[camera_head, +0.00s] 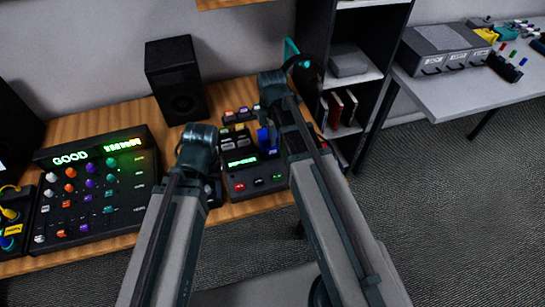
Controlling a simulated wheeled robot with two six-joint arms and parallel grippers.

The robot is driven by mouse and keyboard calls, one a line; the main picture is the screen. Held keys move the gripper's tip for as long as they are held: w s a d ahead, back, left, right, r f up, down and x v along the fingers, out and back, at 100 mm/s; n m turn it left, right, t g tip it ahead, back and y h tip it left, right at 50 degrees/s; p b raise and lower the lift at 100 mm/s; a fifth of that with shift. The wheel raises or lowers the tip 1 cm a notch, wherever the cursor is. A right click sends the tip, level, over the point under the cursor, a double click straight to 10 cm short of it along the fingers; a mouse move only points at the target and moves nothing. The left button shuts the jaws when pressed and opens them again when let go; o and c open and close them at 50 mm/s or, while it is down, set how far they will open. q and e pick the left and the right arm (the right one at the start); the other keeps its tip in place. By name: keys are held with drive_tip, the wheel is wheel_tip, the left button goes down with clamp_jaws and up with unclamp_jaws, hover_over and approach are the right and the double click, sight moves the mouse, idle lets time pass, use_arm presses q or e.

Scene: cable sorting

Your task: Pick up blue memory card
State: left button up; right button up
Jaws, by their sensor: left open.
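A bright blue piece (263,139), which looks like the blue memory card, stands upright at the right of a small black device (240,183) on the wooden desk. My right arm partly covers this area. My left gripper (205,158) is open at the device's left side, apart from the blue piece; its fingertips are mostly hidden behind its own arm. My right gripper (293,60) is beyond the blue piece, near the desk's far right edge. Its jaws are too unclear to read, and I see nothing held in it.
A black control panel (95,190) with coloured knobs and a lit "GOOD" display fills the desk's left. A black speaker (177,80) stands at the back. Small coloured pieces (240,113) lie behind the device. A dark shelf (345,80) and a grey table (470,90) stand right.

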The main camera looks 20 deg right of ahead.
sight(273, 148)
drive_tip(key=shift+f, duration=0.1)
wheel_tip(273, 148, down, 5)
drive_tip(key=b, duration=0.5)
drive_tip(key=shift+d, duration=0.15)
clamp_jaws()
